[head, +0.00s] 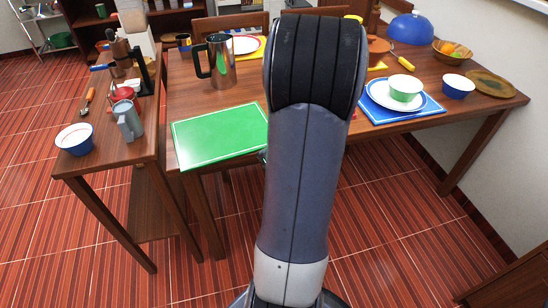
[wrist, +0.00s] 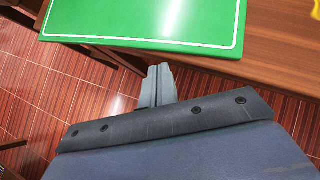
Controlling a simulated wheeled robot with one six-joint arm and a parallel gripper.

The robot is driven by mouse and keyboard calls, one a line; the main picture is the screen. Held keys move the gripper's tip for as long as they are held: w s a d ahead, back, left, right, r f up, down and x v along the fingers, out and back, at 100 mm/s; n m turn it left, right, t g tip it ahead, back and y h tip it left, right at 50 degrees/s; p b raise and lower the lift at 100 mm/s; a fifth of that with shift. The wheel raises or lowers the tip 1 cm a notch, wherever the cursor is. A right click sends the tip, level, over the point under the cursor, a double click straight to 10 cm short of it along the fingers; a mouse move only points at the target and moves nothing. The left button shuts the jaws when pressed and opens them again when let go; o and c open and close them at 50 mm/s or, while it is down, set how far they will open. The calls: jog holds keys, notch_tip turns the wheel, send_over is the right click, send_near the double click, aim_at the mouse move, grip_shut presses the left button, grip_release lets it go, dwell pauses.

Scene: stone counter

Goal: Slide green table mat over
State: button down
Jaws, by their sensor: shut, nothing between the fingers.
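The green table mat (head: 220,135) with a thin white border line lies flat at the front left of the wooden table (head: 187,92). Its left and front edges lie close to the table's edges. In the wrist view the mat (wrist: 150,18) fills the upper part, and its near edge runs across the picture. My gripper (wrist: 160,72) is shut and empty, just short of the mat's near edge. I cannot tell whether the fingertips touch it. In the head view my arm hides most of the gripper; only a small part shows at the mat's right front corner.
A metal jug (head: 221,61) stands behind the mat. A blue mat (head: 420,116) with a plate and bowl (head: 404,88) lies to the right. A side table (head: 100,160) with a blue bowl (head: 75,139) and grey mug (head: 128,122) stands left. Bare wood shows right of the mat in the wrist view.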

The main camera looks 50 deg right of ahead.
aim_at(249, 148)
jog(key=shift+w, duration=0.9)
jog(key=shift+w, duration=1.35)
jog(key=shift+s, duration=0.15)
